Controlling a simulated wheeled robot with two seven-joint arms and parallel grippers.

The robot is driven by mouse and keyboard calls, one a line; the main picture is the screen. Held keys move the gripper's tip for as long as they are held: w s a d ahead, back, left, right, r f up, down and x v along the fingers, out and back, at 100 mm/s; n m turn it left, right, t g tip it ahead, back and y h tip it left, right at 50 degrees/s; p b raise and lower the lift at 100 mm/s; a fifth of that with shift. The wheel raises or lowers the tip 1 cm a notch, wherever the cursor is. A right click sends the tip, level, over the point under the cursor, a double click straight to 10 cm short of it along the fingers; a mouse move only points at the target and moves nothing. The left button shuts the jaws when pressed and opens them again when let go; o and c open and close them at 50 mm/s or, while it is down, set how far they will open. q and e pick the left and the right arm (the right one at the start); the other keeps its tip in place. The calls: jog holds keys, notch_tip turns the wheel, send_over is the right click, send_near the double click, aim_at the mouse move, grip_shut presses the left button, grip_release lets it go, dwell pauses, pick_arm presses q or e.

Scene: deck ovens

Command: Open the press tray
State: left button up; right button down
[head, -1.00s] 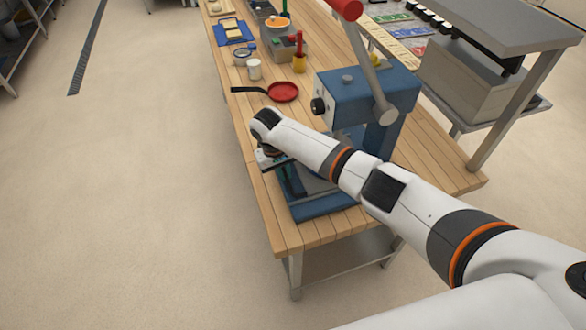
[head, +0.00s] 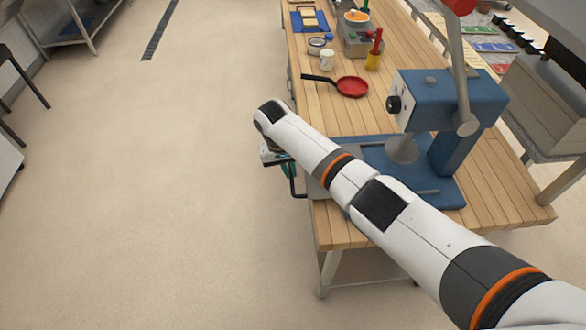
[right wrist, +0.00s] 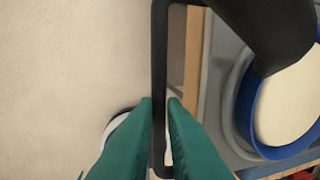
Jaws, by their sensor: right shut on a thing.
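The blue press (head: 440,100) with its red-topped lever stands at the table's near end. Its grey tray (head: 312,163) sticks out to the left, past the table edge, and my right forearm hides part of it. My right gripper (head: 283,166) is beside the table edge at the tray's handle (head: 293,182). In the right wrist view, the green fingers of the right gripper (right wrist: 160,102) are shut on the black handle bar (right wrist: 160,60). A blue ring with a cream disc inside (right wrist: 288,105) shows at the right there. My left gripper is not in view.
A red pan (head: 352,87), a white cup (head: 327,60) and a red-and-yellow brush (head: 375,50) stand farther back on the wooden table (head: 505,190). Open floor (head: 150,200) lies to the left. A metal stand (head: 555,110) is at the right.

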jog(key=shift+d, duration=0.1)
jog(key=c, duration=1.5)
grip_release()
jog(key=r, duration=0.4)
jog(key=a+r+b, duration=0.1)
jog(key=r, duration=0.3)
jog(key=a+r, duration=0.1)
jog(key=r, duration=0.2)
jog(key=shift+a+r, duration=0.1)
jog(key=shift+r, duration=0.3)
jog(key=shift+s+f, duration=0.1)
